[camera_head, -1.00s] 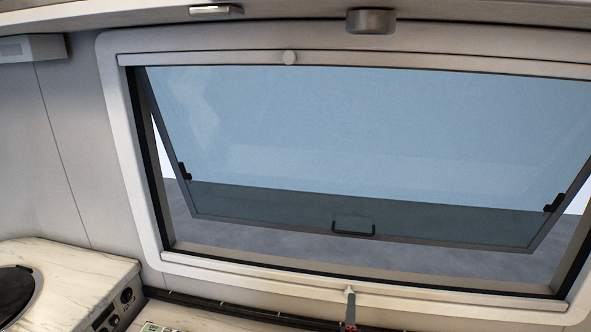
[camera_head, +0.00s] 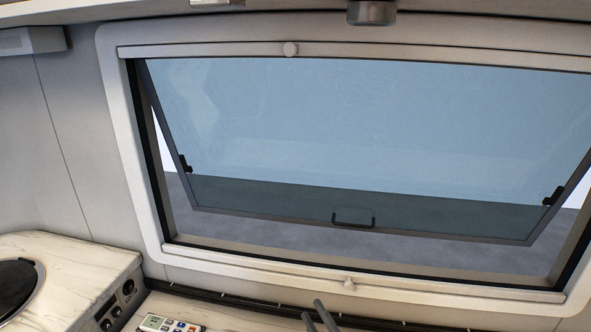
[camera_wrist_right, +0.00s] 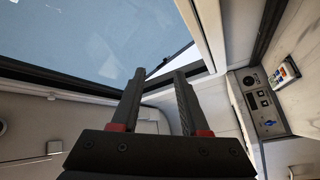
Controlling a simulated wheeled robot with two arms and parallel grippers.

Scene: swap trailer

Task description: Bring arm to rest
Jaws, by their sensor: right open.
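My right gripper (camera_head: 319,318) shows at the bottom edge of the head view, with only its dark fingers in sight. It is over the pale counter below the window. In the right wrist view its two fingers (camera_wrist_right: 158,95) stand apart with nothing between them, so it is open and empty. My left gripper is not in either view.
A large window (camera_head: 340,140) is tilted open outward, with a black handle (camera_head: 353,220). A remote control (camera_head: 170,323) lies on the counter. A marble-patterned worktop (camera_head: 80,262) with a round black plate (camera_head: 15,285) stands at the left, with sockets on its side.

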